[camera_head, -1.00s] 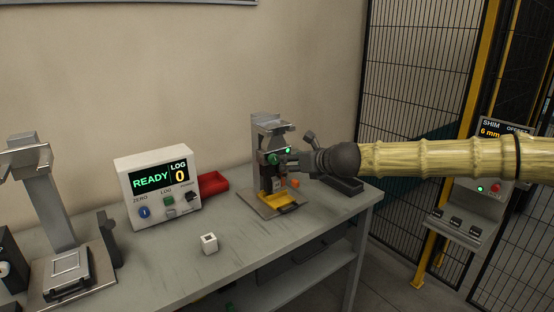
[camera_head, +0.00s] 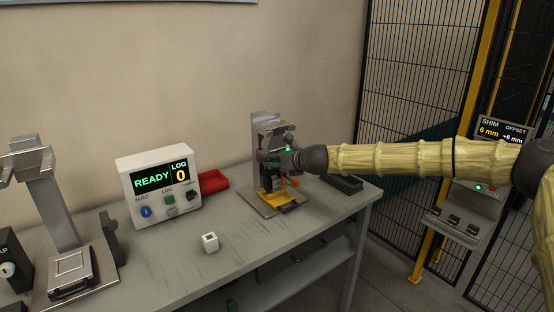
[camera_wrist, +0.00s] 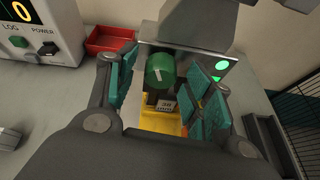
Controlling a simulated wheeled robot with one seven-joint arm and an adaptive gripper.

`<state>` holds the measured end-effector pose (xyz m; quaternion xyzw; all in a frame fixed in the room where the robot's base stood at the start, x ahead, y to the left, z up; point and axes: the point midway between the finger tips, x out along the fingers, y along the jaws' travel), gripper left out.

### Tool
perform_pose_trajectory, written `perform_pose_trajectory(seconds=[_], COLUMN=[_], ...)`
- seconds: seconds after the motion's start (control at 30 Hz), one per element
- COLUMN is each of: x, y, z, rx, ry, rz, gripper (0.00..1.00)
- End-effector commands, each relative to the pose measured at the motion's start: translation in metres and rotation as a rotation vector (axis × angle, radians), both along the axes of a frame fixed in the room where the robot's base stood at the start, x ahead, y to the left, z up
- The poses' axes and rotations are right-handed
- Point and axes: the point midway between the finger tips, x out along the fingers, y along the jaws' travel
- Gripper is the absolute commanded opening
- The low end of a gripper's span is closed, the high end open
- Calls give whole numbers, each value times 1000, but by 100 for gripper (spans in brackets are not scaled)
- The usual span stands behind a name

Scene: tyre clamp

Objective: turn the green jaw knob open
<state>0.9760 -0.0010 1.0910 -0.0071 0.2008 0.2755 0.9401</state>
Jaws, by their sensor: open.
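The green jaw knob (camera_wrist: 160,70) is a round knob with a pale mark on its face, on the front of the grey tyre clamp fixture (camera_head: 266,125). In the wrist view it sits between the two teal-padded fingers of my gripper (camera_wrist: 164,92). The fingers are open, one on each side of the knob, and a gap shows on both sides. In the head view my gripper (camera_head: 277,158) is right in front of the fixture and hides the knob. Below the knob, a small grey block (camera_wrist: 165,105) shows above the yellow tray (camera_wrist: 160,122).
A readout box (camera_head: 160,184) reads READY, LOG 0. A red bin (camera_head: 212,182) stands beside it. A white hollow block (camera_head: 210,243) lies on the grey bench. Another fixture (camera_head: 57,200) stands at left. A black mesh fence (camera_head: 410,70) is at right.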

Motion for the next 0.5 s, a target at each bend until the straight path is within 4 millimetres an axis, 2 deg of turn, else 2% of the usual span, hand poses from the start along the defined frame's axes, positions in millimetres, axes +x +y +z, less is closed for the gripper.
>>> perform_pose_trajectory(seconds=[0.27, 0.5], x=[1, 1], y=[0, 0], z=[-1, -1], rx=[0, 0], ry=[0, 0], rz=[0, 0], gripper=[52, 8])
